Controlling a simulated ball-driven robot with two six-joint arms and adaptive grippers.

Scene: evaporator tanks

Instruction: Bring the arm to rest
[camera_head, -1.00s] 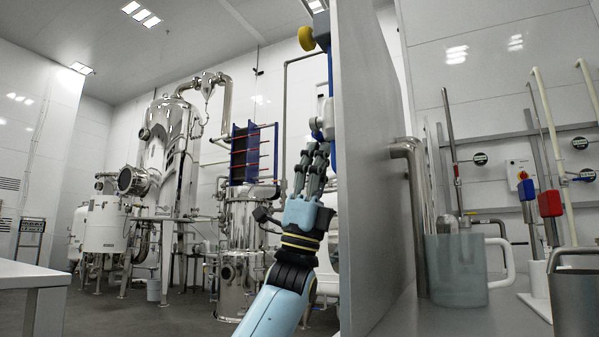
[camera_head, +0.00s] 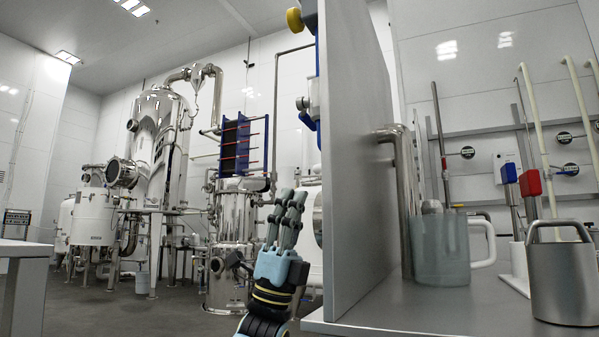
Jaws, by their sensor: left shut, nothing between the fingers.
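My left gripper (camera_head: 289,212) shows at the lower middle, pointing up, with its dark grey fingers together and nothing between them. Its light blue palm and black and yellow wrist show below it. It stands in the open room, left of the grey panel in the picture, and appears apart from it. The rest of the left arm is cut off by the lower edge. My right gripper is not in view.
A tall grey panel (camera_head: 345,150) stands on a grey counter (camera_head: 450,310). The counter holds a translucent jug (camera_head: 440,250), a steel pot (camera_head: 563,285) and brushes with a red head (camera_head: 530,183) and a blue head. Steel tanks (camera_head: 160,145) stand behind at left; a white table (camera_head: 22,250) is far left.

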